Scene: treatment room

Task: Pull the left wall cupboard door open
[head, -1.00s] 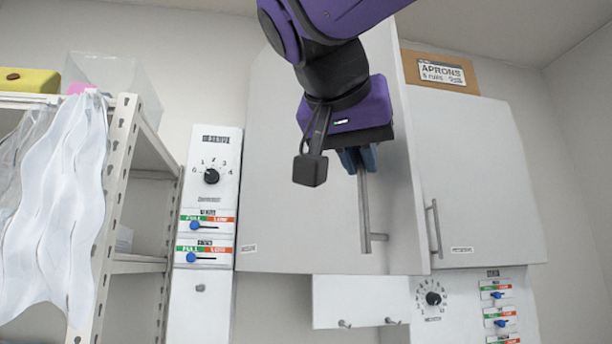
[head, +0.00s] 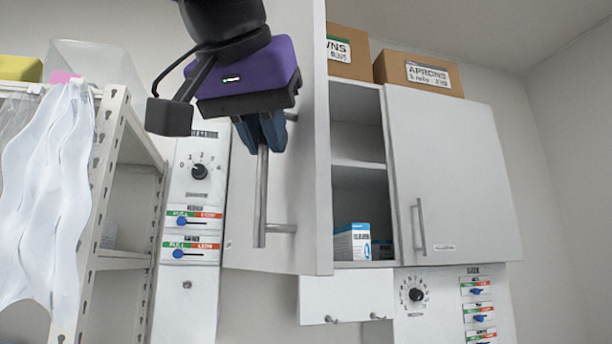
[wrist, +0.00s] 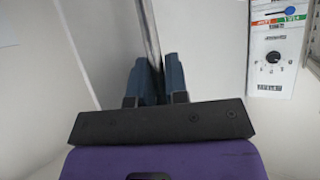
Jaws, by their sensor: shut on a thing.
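The left wall cupboard door (head: 308,150) stands well open, swung out toward the left, and the shelves inside (head: 358,150) show. Its vertical bar handle (head: 262,200) is on the door's outer face. My gripper (head: 262,140) is shut on the upper part of this handle. In the wrist view the handle (wrist: 149,35) runs between the two blue fingers of my gripper (wrist: 156,72). The right cupboard door (head: 460,170), with its own bar handle (head: 419,228), is closed.
A blue and white box (head: 352,242) stands on the cupboard's bottom shelf. Cardboard boxes (head: 425,74) sit on top. A panel with a dial and sliders (head: 192,210) is behind the door at left, beside a metal rack (head: 112,190) with white sheets (head: 45,190). Another control panel (head: 450,300) is below right.

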